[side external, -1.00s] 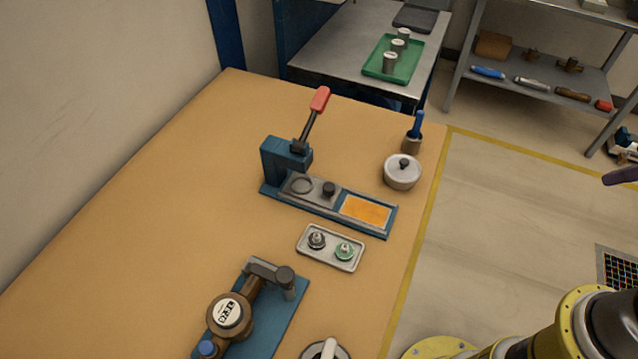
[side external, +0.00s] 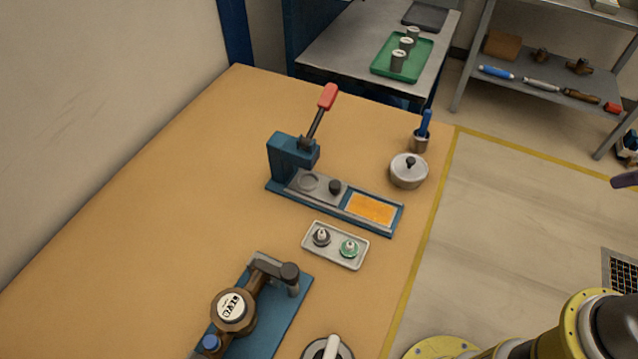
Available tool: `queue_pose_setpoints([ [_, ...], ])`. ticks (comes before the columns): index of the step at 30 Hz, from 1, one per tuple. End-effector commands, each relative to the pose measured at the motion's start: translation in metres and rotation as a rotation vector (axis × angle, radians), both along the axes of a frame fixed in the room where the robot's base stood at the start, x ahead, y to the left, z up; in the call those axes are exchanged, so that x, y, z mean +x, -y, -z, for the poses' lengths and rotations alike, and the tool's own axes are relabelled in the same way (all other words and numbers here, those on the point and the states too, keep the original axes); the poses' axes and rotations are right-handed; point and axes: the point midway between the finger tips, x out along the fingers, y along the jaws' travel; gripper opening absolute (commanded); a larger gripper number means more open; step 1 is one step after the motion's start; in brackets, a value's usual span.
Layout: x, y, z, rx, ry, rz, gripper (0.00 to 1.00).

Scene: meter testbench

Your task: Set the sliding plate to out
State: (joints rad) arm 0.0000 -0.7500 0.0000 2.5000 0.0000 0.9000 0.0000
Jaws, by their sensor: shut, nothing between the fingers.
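The sliding plate (side external: 323,190) is a grey plate with a round recess and a dark knob (side external: 335,186). It lies in the blue bed of a press (side external: 290,157), at the end by the press column. The orange area (side external: 371,209) at the bed's other end is uncovered. The press lever (side external: 318,112) has a red grip and stands up, leaning right. My gripper is not in view; only part of my arm shows at the lower right.
A tray (side external: 311,255) with two small parts lies in front of the press. A meter fixture (side external: 283,325) is at the front. The table's left side is clear.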

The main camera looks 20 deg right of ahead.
Motion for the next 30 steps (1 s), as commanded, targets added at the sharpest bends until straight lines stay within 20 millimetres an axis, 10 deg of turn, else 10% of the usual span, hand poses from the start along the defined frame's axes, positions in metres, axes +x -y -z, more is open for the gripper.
queue_pose_setpoints([
  [7, -0.003, 0.000, 0.000, 0.024, -0.014, 0.045, 0.32],
  [12, 0.019, -0.001, -0.043, 0.080, 0.020, 0.141, 0.62],
  [21, 0.107, -0.029, -0.104, 0.156, -0.049, 0.206, 0.62],
  [30, 0.213, -0.098, -0.106, 0.175, -0.177, 0.200, 0.62],
])
